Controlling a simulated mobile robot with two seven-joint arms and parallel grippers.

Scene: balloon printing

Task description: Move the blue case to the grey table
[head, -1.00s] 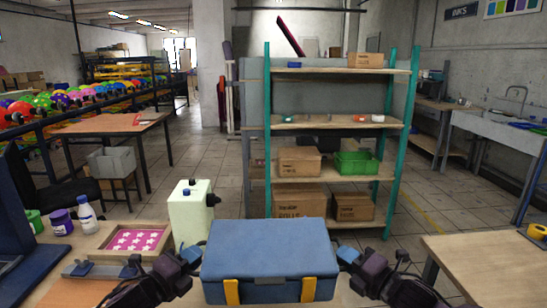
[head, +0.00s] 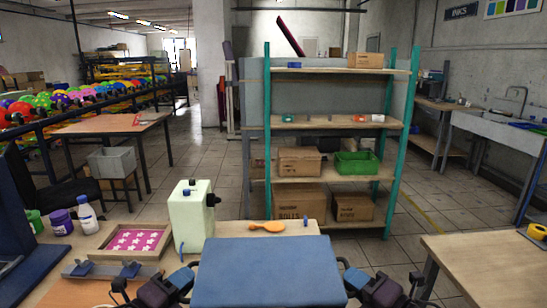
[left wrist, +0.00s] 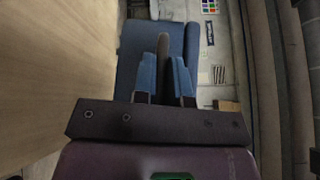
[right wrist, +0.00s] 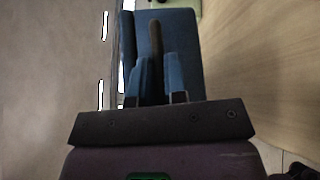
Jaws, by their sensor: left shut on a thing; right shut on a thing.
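The blue case (head: 267,270) is at the bottom middle of the head view, lid shut. Its front face is cut off by the frame edge. My left gripper (head: 187,278) is at its left side and my right gripper (head: 352,280) at its right side. In the left wrist view the case (left wrist: 135,50) shows a dark handle between the blue fingers (left wrist: 163,75). In the right wrist view the case (right wrist: 187,60) also shows a handle between the fingers (right wrist: 158,75). Both grippers are shut on these handles. I cannot tell which surface is the grey table.
The near work table (head: 110,285) holds a pink printing frame (head: 138,240), a pale green canister (head: 193,218), bottles and an orange paddle (head: 267,226). A wooden-topped table (head: 485,262) stands at the right, a shelf (head: 335,125) ahead and a grey sink counter (head: 500,130) at far right.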

